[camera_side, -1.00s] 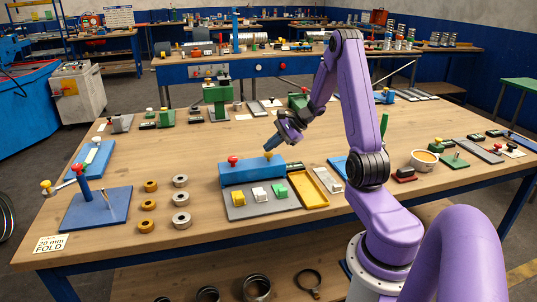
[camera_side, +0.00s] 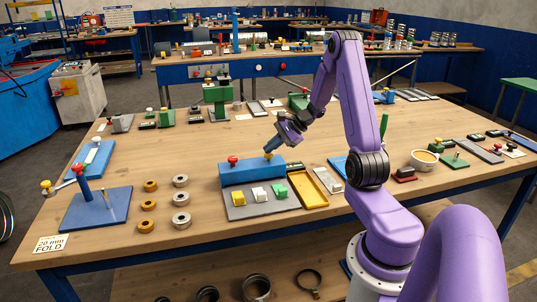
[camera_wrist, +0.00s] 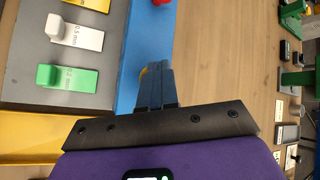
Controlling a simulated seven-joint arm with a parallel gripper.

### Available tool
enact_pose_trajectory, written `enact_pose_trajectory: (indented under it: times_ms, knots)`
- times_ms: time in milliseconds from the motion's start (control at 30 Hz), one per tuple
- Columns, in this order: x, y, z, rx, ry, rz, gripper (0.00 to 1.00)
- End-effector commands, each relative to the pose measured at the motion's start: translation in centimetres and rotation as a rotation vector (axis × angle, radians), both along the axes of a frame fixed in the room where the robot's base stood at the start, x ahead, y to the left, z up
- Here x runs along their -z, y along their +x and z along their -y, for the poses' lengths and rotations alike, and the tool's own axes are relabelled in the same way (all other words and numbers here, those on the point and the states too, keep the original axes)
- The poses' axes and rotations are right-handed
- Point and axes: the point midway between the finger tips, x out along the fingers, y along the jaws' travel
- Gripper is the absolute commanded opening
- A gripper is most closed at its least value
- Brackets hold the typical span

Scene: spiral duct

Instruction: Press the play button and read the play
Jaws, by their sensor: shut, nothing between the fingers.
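A blue box (camera_side: 245,171) stands on the bench with a red knob (camera_side: 233,160) on its left part and a yellow button (camera_side: 268,155) on its right part. My gripper (camera_side: 270,150) is shut and empty, tilted down, with its tips right at the yellow button. I cannot tell whether they touch. In the wrist view, the shut fingers (camera_wrist: 157,78) cover most of the yellow button (camera_wrist: 144,72), and the blue box (camera_wrist: 140,55) runs beneath them. No mark naming a play button and no play reading is legible.
In front of the box is a grey plate (camera_side: 238,212) with yellow, white and green tabs (camera_side: 280,191); wrist-view labels include "0.5 mm". A yellow tray (camera_side: 315,203) lies right of it. Rings (camera_side: 181,199) and a blue base with post (camera_side: 118,212) stand left.

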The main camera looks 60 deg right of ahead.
Motion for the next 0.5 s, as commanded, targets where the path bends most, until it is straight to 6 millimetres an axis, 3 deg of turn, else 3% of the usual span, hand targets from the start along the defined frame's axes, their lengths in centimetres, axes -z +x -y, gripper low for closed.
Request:
enact_pose_trajectory:
  times_ms: [500]
  knots:
    - [0.6, -0.01, -0.02, -0.001, 0.0, -0.001, 0.0]
